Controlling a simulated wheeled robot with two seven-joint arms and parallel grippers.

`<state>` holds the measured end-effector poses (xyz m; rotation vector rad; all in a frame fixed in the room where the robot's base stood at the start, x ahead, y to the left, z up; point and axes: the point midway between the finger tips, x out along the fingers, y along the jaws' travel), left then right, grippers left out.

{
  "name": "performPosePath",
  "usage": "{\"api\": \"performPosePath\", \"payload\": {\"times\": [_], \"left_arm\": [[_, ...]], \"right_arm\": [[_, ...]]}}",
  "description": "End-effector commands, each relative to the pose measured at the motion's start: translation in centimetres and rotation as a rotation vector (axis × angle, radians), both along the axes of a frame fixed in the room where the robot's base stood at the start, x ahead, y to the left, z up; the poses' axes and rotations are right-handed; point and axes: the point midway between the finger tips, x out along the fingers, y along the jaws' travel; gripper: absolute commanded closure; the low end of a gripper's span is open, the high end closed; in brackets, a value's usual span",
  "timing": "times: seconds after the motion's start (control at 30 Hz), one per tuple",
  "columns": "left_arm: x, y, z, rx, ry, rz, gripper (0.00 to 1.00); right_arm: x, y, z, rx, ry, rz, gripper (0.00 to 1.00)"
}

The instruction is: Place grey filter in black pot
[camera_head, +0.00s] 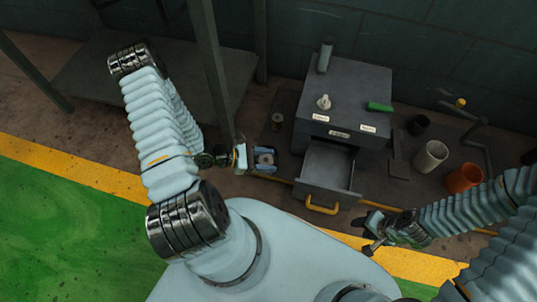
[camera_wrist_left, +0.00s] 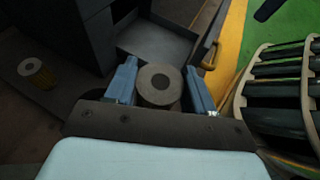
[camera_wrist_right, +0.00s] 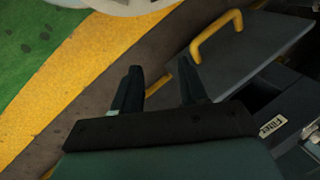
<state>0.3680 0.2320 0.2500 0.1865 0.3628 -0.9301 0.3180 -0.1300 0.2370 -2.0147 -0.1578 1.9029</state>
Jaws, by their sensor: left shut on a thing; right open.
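The grey filter (camera_wrist_left: 159,85), a short roll with a hole in its end, sits between the fingers of my left gripper (camera_wrist_left: 160,88) in the left wrist view. My left gripper is shut on it. In the head view, the filter (camera_head: 265,158) is held left of the open drawer. The black pot (camera_head: 418,125) stands on the right, beyond the cabinet, well away from the filter. My right gripper (camera_wrist_right: 160,85) is open and empty near the drawer's front; it also shows in the head view (camera_head: 366,228).
A grey cabinet (camera_head: 343,90) carries a white knob and a green object (camera_head: 379,107). Its drawer (camera_head: 327,172) is pulled out, with a yellow handle (camera_head: 322,208). White (camera_head: 431,157) and orange (camera_head: 464,178) pots stand right. A yellowish roll (camera_head: 277,121) stands left of the cabinet.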

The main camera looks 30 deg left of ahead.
Motion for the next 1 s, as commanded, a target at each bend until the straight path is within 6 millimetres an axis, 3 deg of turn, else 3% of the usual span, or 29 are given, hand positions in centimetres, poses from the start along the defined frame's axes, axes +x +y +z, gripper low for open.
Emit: {"api": "performPosePath", "payload": {"times": [0.2, 0.4, 0.67, 0.83, 1.0], "left_arm": [[5.4, 2.8, -3.4, 0.002, -0.003, -0.002, 0.8], [8.0, 4.2, -6.9, 0.0, -0.002, -0.002, 0.8], [9.2, 4.9, -8.5, 0.0, 0.0, -0.001, 0.8], [9.1, 4.9, -11.1, -0.002, 0.001, 0.0, 0.8], [9.1, 4.9, -11.3, 0.0, 0.0, -0.001, 0.8]], "right_arm": [[0.0, 0.1, -1.0, 0.002, 0.001, 0.001, 0.57], [-0.1, 0.2, -1.8, 0.005, 0.004, 0.003, 0.57], [-0.1, 0.2, -2.2, 0.006, 0.004, 0.003, 0.57], [-0.1, 0.3, -2.7, 0.007, 0.006, 0.005, 0.57], [-0.1, 0.3, -2.6, 0.007, 0.006, 0.005, 0.57]]}}
